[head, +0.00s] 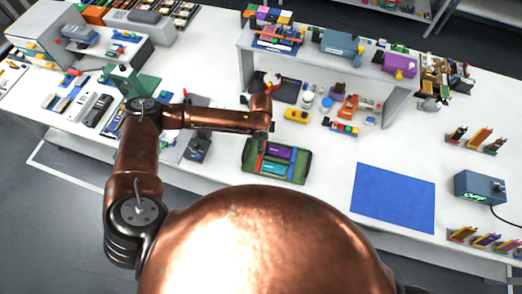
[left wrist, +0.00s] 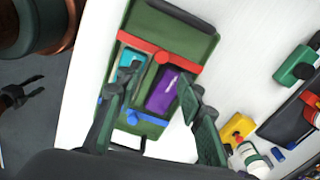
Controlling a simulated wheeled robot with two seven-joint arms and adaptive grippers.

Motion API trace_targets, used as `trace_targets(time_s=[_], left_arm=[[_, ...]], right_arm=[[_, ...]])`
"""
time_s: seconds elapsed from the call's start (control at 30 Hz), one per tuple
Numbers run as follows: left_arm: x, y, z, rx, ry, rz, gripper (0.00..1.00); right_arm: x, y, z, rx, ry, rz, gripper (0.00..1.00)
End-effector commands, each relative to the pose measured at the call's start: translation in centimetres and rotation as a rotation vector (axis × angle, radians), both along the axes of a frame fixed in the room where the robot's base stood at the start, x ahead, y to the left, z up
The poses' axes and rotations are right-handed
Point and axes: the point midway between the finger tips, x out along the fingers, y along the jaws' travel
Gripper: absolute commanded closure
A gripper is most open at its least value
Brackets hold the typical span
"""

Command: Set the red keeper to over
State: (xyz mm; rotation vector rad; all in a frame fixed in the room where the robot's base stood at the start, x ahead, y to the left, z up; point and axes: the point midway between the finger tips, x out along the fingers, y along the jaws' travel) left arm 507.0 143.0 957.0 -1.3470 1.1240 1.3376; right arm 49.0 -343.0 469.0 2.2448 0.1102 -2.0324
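A green case (head: 297,176) lies on the white table. A purple pouch cell (head: 282,153) and a teal pouch cell (head: 271,168) sit side by side in it. The red keeper (left wrist: 135,42) is a bar with a round knob, lying crosswise along one end of the cells in the left wrist view; it also shows in the head view (head: 260,161). A blue part (left wrist: 133,117) is at the cells' other end, partly hidden by a finger. My left gripper (left wrist: 158,80) is open above the case, with empty space between its fingers.
A blue mat (head: 394,197) lies to the right of the case. A yellow block (head: 296,115) and a dark tray (head: 279,88) are behind it. A shelf (head: 322,55) stands further back. A dark claw (left wrist: 22,96) at the wrist view's left may be my right gripper.

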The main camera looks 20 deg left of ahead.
Motion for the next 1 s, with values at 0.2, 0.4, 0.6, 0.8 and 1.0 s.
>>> trace_targets(time_s=[0.2,0.4,0.6,0.8,1.0], left_arm=[[0.0,0.4,-2.1,0.010,0.005,0.000,0.65],[0.1,0.3,-5.2,0.009,0.003,0.001,0.65],[0.1,0.3,-7.2,0.008,0.001,0.000,0.65],[0.2,0.3,-7.6,0.008,0.000,0.000,0.65],[0.1,0.3,-7.6,0.008,0.000,0.000,0.69]], right_arm=[[-0.1,0.2,0.2,0.002,0.002,-0.002,0.57],[-0.1,0.5,0.4,0.006,0.002,-0.002,0.57],[-0.1,0.6,0.5,0.006,0.002,-0.003,0.57],[-0.1,0.6,0.5,0.006,0.002,-0.003,0.57],[-0.1,0.4,0.5,0.004,0.001,-0.003,0.57]])
